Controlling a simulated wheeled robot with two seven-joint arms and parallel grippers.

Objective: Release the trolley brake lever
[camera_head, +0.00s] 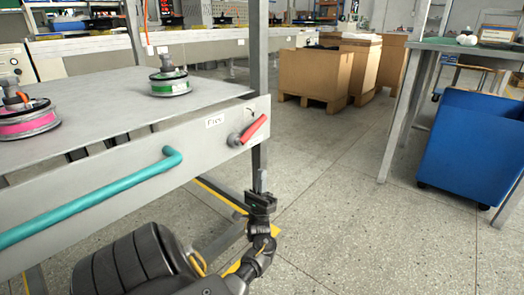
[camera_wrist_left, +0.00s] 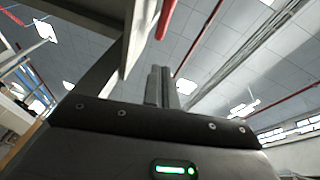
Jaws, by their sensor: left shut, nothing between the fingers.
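The red trolley brake lever (camera_head: 254,129) sits on a round grey pivot at the right end of the trolley's (camera_head: 110,85) front panel, slanting up to the right. A small label is beside it. My left gripper (camera_head: 261,182) is below the lever, apart from it, with its fingers pointing up. Its fingers are together and empty, and they show in the left wrist view (camera_wrist_left: 160,87). A red bar at the top of that view may be the lever; I cannot tell for certain. My right gripper is not in view.
A teal handle bar (camera_head: 100,195) runs along the trolley front. Pink (camera_head: 27,120) and green (camera_head: 170,82) hub motors stand on its top. A grey trolley post rises behind the lever. Cardboard boxes (camera_head: 315,75) and a blue bin (camera_head: 470,145) stand right. The floor between is clear.

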